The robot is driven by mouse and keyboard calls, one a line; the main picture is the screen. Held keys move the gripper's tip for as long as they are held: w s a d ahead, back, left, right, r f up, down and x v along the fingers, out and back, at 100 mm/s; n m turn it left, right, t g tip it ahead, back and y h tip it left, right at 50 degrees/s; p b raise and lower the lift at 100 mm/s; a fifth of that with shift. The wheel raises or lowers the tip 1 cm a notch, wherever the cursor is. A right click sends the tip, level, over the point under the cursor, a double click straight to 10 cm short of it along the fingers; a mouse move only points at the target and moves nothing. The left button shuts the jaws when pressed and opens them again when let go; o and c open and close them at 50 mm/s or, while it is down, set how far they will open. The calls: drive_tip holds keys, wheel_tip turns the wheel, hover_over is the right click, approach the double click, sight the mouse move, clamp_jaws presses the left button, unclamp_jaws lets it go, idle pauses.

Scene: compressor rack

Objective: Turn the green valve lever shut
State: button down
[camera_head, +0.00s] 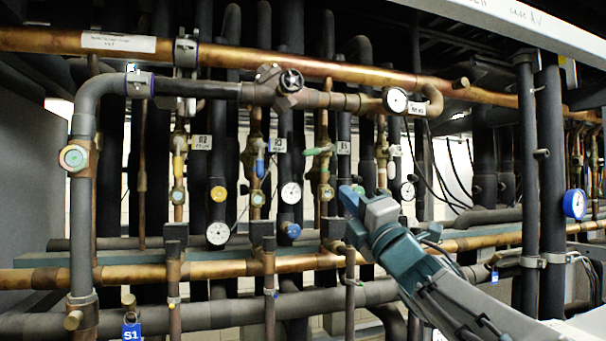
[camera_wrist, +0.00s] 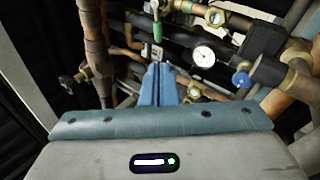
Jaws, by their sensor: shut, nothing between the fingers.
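The green valve lever (camera_head: 318,151) sticks out roughly sideways from a brass valve on a vertical pipe, near the middle of the head view. In the wrist view the green lever (camera_wrist: 157,31) shows above the fingertips, apart from them. My gripper (camera_head: 347,192) is below and a little right of the lever in the head view. Its blue fingers (camera_wrist: 160,68) are together with nothing between them in the wrist view. I see no contact with the lever.
A yellow lever (camera_head: 178,166) and a blue lever (camera_head: 259,166) hang upright on pipes to the left. A white gauge (camera_head: 291,193) and another dial (camera_wrist: 204,55) are close by. Copper pipes (camera_head: 220,267) cross below, and dark upright pipes (camera_head: 551,180) stand at right.

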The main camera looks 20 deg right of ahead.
sight(311, 154)
drive_tip(key=p+x, duration=0.6)
drive_tip(key=x, duration=0.7)
drive_tip(key=shift+w+a+r, duration=0.15)
drive_tip(key=shift+r, duration=0.05)
drive_tip(key=shift+m+b, duration=0.35)
drive_tip(key=shift+m, duration=0.05)
